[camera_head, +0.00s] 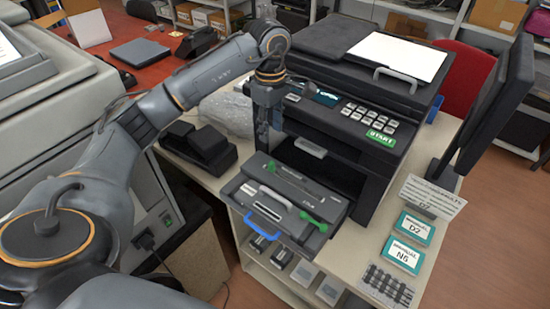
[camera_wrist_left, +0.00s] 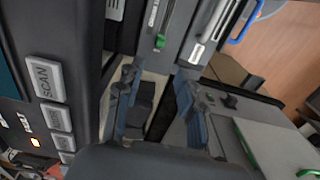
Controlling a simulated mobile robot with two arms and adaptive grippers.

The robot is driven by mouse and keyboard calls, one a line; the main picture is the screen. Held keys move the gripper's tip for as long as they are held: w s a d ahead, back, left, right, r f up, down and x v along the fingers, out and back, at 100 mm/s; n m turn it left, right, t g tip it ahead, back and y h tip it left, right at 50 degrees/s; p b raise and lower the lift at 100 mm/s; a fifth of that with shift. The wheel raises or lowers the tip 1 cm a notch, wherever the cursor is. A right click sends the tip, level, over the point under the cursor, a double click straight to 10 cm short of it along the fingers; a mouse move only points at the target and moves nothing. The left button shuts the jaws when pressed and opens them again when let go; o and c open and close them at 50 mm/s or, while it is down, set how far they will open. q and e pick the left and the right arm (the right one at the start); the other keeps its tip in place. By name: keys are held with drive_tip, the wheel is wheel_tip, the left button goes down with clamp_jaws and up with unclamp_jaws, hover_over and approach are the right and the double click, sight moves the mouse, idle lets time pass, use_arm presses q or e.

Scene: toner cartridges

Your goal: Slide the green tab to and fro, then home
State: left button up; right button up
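A dark toner cartridge (camera_head: 296,184) lies in the pulled-out printer drawer (camera_head: 262,212). A small green tab (camera_head: 271,166) shows at its left end, and a larger green piece (camera_head: 313,222) at its right end. In the left wrist view, a small green tab (camera_wrist_left: 160,41) sits beside a pale strip, beyond the fingertips. My left gripper (camera_head: 263,146) points down just above the cartridge's left end. In the wrist view its fingers (camera_wrist_left: 158,76) are apart with nothing between them. It looks close to the tab but not touching. My right gripper is not in view.
The printer (camera_head: 335,125), with a green START key, stands behind the drawer. A blue handle (camera_head: 264,227) is at the drawer's front. A black device (camera_head: 205,148) sits to the left. Labelled cards (camera_head: 409,255) lie at the right. A monitor (camera_head: 490,105) stands at far right.

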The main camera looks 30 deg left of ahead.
sight(272, 163)
use_arm(q)
wheel_tip(272, 163, down, 11)
drive_tip(key=p, duration=0.2)
drive_tip(key=shift+p, duration=0.4)
drive_tip(key=shift+f, duration=0.55)
clamp_jaws()
